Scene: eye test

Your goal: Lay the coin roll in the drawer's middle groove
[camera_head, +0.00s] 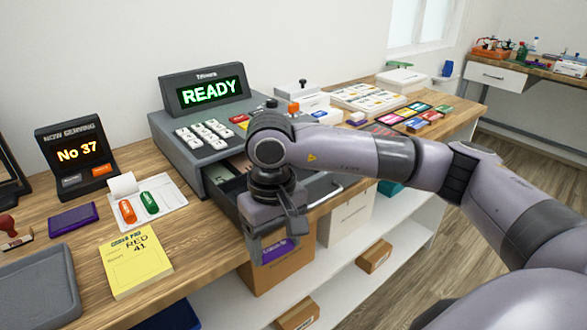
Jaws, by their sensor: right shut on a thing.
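My left gripper is not in view.
A yellow order pad (135,262), a purple pad (73,220) and a grey tray (38,290) lie at the left. A number display (78,155) stands behind them. Colored cards (410,115) lie right of the register. A cardboard box (265,280) stands below the counter.

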